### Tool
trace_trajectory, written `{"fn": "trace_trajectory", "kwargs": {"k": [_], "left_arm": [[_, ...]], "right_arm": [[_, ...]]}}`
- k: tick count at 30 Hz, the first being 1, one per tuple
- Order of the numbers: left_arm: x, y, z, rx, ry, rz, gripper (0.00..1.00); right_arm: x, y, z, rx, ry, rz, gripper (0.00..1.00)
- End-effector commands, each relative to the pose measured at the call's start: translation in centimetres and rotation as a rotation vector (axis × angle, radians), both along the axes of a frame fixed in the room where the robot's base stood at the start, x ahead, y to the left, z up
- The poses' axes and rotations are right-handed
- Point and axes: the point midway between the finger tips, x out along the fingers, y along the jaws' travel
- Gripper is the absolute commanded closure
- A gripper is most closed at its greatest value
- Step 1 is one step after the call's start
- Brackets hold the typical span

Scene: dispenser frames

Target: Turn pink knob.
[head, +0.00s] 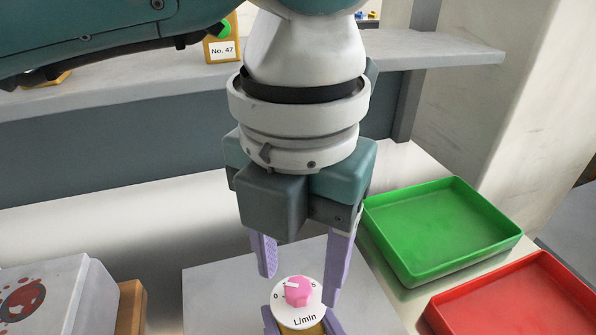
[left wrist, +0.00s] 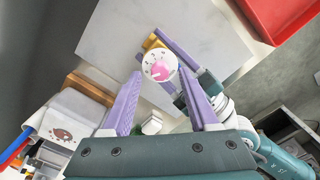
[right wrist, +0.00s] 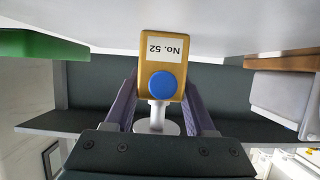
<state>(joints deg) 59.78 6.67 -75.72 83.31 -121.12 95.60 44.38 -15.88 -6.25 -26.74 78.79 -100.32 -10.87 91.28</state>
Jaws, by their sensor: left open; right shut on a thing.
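The pink knob (head: 297,293) sits on a round white dial (head: 289,316) marked 0, 5 and "L/min". A white mark on the knob faces the dial's left side. The dial is on a yellow dispenser, whose other side shows a "No. 52" label and a round blue part in the right wrist view (right wrist: 149,62). My right gripper (right wrist: 160,85) is shut on this dispenser from both sides. My left gripper (head: 300,276) is open and points down, its purple fingers above and to either side of the knob. The knob also shows between those fingers in the left wrist view (left wrist: 159,70).
A green tray (head: 440,270) and a red tray (head: 440,322) lie at the right. A white box with a red picture (head: 75,295) and a brown block (head: 131,305) stand at the left. Another yellow dispenser, "No. 47" (head: 222,50), is on the back shelf (head: 440,55).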

Motion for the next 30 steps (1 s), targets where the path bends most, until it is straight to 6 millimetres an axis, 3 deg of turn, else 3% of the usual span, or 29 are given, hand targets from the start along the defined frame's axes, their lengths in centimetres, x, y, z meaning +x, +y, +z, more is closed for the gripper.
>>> {"fn": "trace_trajectory", "kwargs": {"k": [4, 12, 28, 30], "left_arm": [[-0.04, 0.0, -1.1, 0.001, 0.0, 0.0, 0.4], [-0.01, -0.01, -1.26, 0.0, -0.001, -0.001, 0.4], [0.0, 0.0, -1.22, 0.0, -0.001, -0.001, 0.98], [0.0, 0.0, -1.21, 0.0, -0.001, -0.001, 1.0]], "right_arm": [[-0.02, -0.02, -0.02, 0.0, 0.001, 0.0, 1.0], [-0.02, -0.02, -0.03, 0.0, 0.001, 0.0, 1.0], [-0.02, -0.02, -0.03, 0.0, 0.001, 0.0, 1.0], [-0.02, -0.02, -0.03, 0.0, 0.001, 0.0, 1.0]]}}
